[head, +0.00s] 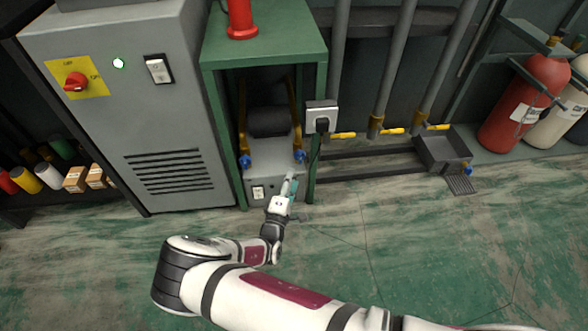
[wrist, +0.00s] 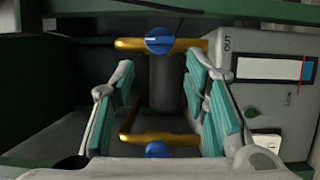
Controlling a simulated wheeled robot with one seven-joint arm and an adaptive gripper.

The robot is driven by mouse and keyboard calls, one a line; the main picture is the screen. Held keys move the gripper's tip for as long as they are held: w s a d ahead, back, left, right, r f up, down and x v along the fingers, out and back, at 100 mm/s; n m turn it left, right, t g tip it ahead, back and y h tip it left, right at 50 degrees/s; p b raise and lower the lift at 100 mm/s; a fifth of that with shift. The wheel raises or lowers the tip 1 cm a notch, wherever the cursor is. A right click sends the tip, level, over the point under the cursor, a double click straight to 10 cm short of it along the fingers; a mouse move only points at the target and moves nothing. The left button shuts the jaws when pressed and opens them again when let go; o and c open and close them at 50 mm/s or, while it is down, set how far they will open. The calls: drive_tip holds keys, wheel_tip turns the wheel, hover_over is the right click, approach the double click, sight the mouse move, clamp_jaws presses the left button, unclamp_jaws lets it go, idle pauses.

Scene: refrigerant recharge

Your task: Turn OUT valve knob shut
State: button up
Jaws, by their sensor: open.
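The OUT valve knob (wrist: 160,41) is blue with a pale line, on a brass pipe at the top of the wrist view, near the OUT lettering. The pale line lies roughly along the pipe. In the head view it is the right blue knob (head: 300,156). A second blue knob (wrist: 157,149) sits on the lower brass pipe; it is the left one in the head view (head: 245,161). My gripper (wrist: 160,85) is open and empty, its teal-padded fingers apart. In the head view my gripper (head: 291,182) is just below the right knob; contact cannot be told.
The grey machine (wrist: 280,95) with its gauge strip and switch is close to the right finger. A green frame (head: 312,170) surrounds the machine. The floor in front is clear.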

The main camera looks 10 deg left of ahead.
drive_tip(key=s, duration=0.3)
drive_tip(key=shift+s+a, duration=0.15)
drive_tip(key=shift+a, duration=0.05)
idle(0.4)
